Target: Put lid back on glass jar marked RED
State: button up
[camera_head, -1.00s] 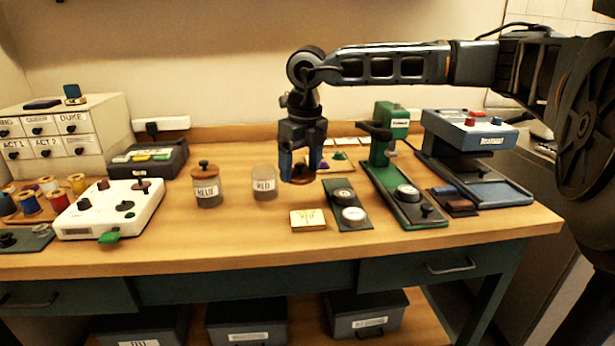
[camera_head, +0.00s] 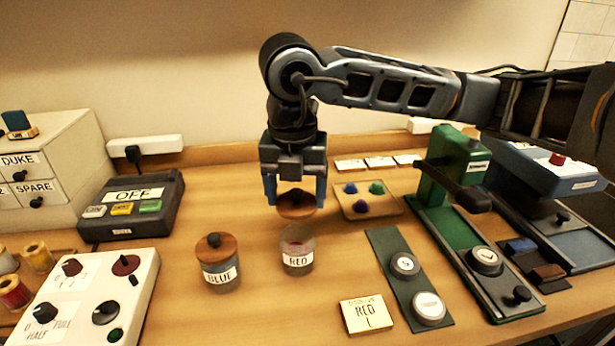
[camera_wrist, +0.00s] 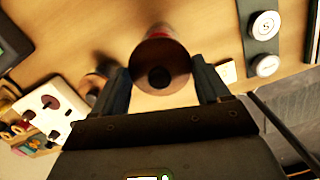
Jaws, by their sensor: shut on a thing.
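The glass jar marked RED (camera_head: 297,252) stands upright and without a lid on the table, its label facing me. My gripper (camera_head: 296,195) is shut on a round brown wooden lid (camera_head: 296,207) with a dark knob. The lid is held just above the RED jar's mouth and looks slightly behind it in the head view; whether they touch I cannot tell. In the wrist view the lid (camera_wrist: 160,66) sits between the two fingers and hides most of the jar below. The jar marked BLUE (camera_head: 219,264) stands to the left with its wooden lid on.
A RED card (camera_head: 366,314) lies in front right. A green strip with two round weights (camera_head: 404,265), a tray of coloured pieces (camera_head: 368,204) and a green press (camera_head: 450,165) stand right. A white control box (camera_head: 95,300) and a dark OFF box (camera_head: 133,205) stand left.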

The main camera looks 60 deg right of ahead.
jog(key=shift+w+d+f, duration=0.1)
jog(key=shift+f+b, duration=0.7)
jog(key=shift+f, duration=1.1)
notch_tip(320, 180, down, 2)
jog(key=shift+f+b, duration=0.1)
jog(key=shift+b, duration=1)
jog(key=shift+f+b, duration=0.2)
jog(key=shift+b, duration=0.1)
jog(key=shift+b, duration=1.1)
jog(key=shift+a+f+b, duration=0.15)
jog(key=shift+a+b, duration=0.15)
jog(key=shift+b, duration=0.65)
dwell(0.7)
